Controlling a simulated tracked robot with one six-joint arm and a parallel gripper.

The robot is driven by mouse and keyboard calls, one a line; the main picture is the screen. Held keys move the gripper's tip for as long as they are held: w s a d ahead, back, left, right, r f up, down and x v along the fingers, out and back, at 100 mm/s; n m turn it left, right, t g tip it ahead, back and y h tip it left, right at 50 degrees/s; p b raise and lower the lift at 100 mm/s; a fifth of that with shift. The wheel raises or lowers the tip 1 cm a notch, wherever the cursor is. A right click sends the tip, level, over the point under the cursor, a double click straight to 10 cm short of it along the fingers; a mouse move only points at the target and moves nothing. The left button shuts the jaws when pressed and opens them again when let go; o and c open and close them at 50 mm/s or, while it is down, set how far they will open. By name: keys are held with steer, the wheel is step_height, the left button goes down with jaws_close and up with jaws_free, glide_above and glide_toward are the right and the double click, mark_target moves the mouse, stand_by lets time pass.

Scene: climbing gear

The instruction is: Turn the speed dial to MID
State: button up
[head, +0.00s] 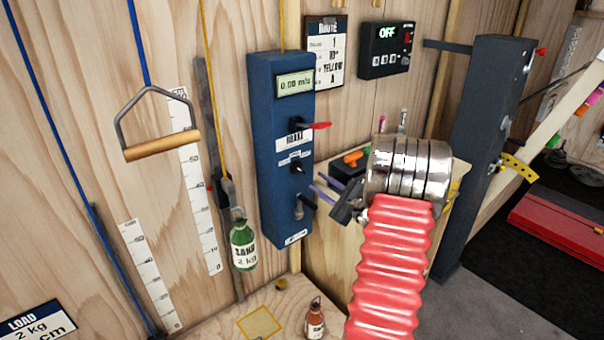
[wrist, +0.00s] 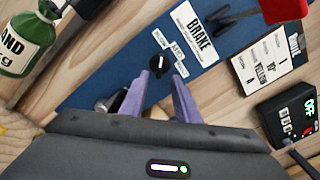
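The speed dial (head: 297,168) is a small black knob on the blue control box (head: 266,150), below the brake lever (head: 316,125) with its red end. In the wrist view the dial (wrist: 159,66) sits between and just beyond the tips of my gripper's purple fingers (wrist: 160,76). Small white labels (wrist: 177,52) fan out beside the dial; I cannot read its setting surely. My gripper (head: 319,185) is open and empty, in front of the box's right side. I cannot tell whether a finger touches the dial. The box's display (head: 294,84) reads 0.00 m/s.
A lower knob (head: 299,208) sticks out below the dial. A green 2 kg sand bottle (head: 243,245) hangs left of the box. A route card (head: 325,50) and a black unit reading OFF (head: 386,50) are on the wall to the right.

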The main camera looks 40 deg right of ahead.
mark_target(300, 171)
steer(key=w, duration=0.6)
steer(key=w+d, duration=0.1)
steer(key=w, duration=0.2)
steer(key=shift+w, duration=0.3)
steer(key=shift+c, duration=0.6)
steer(key=c, duration=0.6)
steer(key=shift+a, duration=0.1)
jaws_close()
